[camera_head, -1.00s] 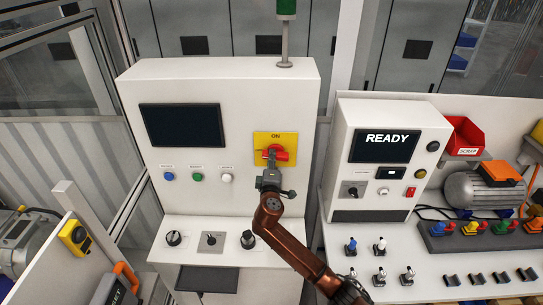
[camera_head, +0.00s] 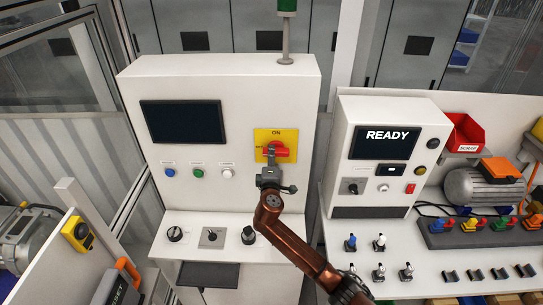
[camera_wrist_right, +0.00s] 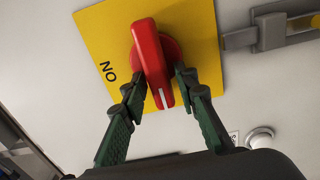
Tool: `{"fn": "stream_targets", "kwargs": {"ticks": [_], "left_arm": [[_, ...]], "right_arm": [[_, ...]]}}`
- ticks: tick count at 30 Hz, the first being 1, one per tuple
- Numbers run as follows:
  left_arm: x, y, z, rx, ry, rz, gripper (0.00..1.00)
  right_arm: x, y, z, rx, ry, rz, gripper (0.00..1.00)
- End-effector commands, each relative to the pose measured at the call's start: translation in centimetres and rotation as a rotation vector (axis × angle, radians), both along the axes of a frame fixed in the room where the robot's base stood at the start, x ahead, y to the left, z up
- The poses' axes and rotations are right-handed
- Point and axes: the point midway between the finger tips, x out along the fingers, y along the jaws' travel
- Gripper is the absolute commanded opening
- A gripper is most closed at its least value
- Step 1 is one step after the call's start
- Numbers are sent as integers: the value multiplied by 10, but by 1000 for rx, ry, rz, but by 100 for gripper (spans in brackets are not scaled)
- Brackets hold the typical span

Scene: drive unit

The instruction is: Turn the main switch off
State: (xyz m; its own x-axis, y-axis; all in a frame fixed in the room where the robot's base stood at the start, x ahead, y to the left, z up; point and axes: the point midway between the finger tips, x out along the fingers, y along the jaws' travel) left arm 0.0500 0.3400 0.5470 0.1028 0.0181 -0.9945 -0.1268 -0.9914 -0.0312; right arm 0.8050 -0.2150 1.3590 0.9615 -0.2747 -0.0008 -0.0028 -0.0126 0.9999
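The main switch is a red rotary handle (camera_wrist_right: 156,68) on a yellow plate (camera_head: 288,136) marked ON at its top. The handle also shows in the head view (camera_head: 282,150), lying roughly sideways. Its white-marked end points away from the ON mark, toward the plate's left side. My right gripper (camera_wrist_right: 162,82) is at the handle, one green-padded finger on each side of it. Narrow gaps seem to show beside the handle, so the fingers look open around it; contact is hard to judge. My left gripper is in neither view.
The white cabinet carries a dark screen (camera_head: 182,122), push buttons (camera_head: 198,173) and knobs (camera_head: 211,237) below. To the right stands a smaller control box with a READY screen (camera_head: 387,142). A red scrap bin (camera_head: 466,133) and a motor (camera_head: 478,187) are farther right.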

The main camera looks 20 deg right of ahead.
Motion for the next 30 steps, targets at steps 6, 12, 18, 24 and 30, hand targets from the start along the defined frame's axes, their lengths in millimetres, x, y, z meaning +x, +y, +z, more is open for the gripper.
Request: {"fn": "stream_targets", "kwargs": {"ticks": [6,12,18,24,30], "left_arm": [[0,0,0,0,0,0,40],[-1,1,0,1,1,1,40],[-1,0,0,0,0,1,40],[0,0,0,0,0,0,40],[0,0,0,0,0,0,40]], "right_arm": [[0,-1,0,0,0,-2,35],[-3,0,0,1,0,-2,35],[-31,9,-1,4,0,0,35],[-72,20,-1,4,0,0,35],[-102,29,-1,2,0,0,35]]}}
